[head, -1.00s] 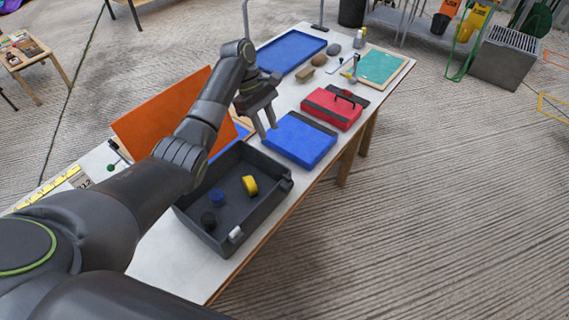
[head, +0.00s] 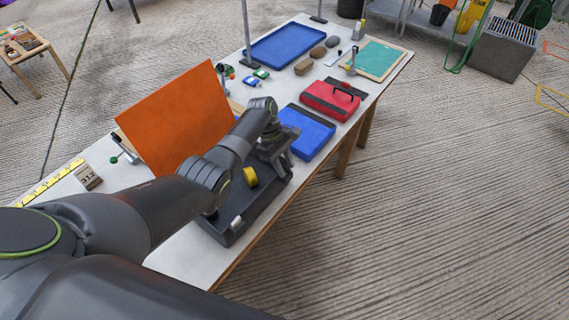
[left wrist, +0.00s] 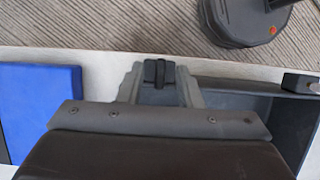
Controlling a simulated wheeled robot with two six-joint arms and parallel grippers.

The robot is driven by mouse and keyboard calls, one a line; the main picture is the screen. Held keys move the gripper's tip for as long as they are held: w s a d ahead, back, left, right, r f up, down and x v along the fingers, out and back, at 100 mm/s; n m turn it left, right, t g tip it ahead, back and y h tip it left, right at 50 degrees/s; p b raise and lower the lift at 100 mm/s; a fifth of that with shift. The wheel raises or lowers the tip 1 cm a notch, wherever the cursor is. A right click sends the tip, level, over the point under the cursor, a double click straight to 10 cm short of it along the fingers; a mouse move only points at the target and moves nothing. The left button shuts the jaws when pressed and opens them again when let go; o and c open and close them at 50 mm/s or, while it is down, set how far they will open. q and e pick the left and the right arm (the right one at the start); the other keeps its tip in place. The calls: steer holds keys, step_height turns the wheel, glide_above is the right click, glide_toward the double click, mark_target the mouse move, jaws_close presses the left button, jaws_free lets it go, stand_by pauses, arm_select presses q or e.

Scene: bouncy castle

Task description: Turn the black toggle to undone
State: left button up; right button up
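The dark grey open box (head: 262,212) stands on the table. The black toggle (left wrist: 158,74) is at its front edge, seen in the left wrist view between the two grey fingers of my left gripper (left wrist: 160,90). The fingers look apart, with the toggle in the gap; I cannot tell whether they touch it. In the head view my left gripper (head: 283,160) is over the box's far right corner and hides the toggle. A pale toggle (head: 236,223) is at the box's near end. My right gripper is not in view.
A yellow ring (head: 250,177) lies in the box. A blue case (head: 308,133) sits just beyond my gripper, with a red case (head: 330,100) farther back. An orange panel (head: 175,122) stands behind the box. Open floor lies to the right of the table.

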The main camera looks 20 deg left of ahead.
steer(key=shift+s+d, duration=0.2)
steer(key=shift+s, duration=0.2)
arm_select(q)
jaws_close()
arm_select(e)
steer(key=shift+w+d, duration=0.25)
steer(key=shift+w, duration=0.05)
